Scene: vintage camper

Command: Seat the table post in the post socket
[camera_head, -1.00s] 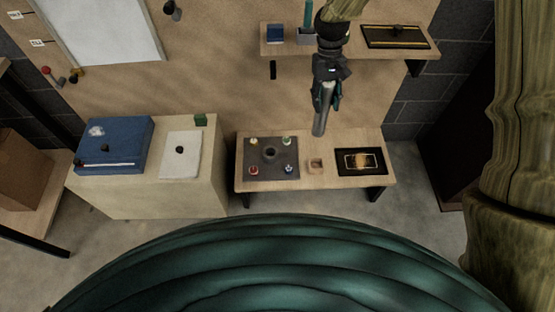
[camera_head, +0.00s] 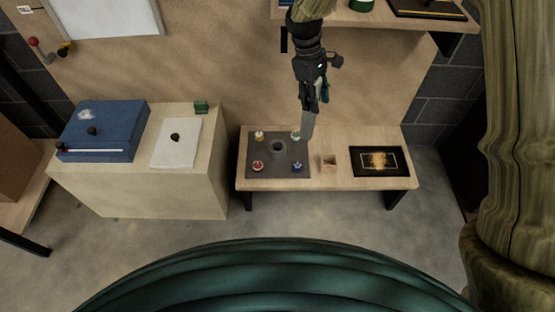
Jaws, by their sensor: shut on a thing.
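My gripper (camera_head: 314,102) is shut on the grey table post (camera_head: 307,126), which hangs below the fingers, slightly tilted with its lower end to the left. The post socket (camera_head: 278,147) is a dark round ring in the middle of a dark grey plate (camera_head: 258,168) on the low wooden bench. In the picture the post's lower end shows up and to the right of the socket, near the plate's right edge. It looks apart from the socket; its height above the bench is hard to tell.
Four-corner knobs surround the socket, including a red one (camera_head: 257,166) and a blue one (camera_head: 297,167). A small wooden block (camera_head: 329,161) and a black framed tray (camera_head: 354,172) lie to the right. A cabinet (camera_head: 140,190) stands left; a shelf (camera_head: 350,17) hangs above.

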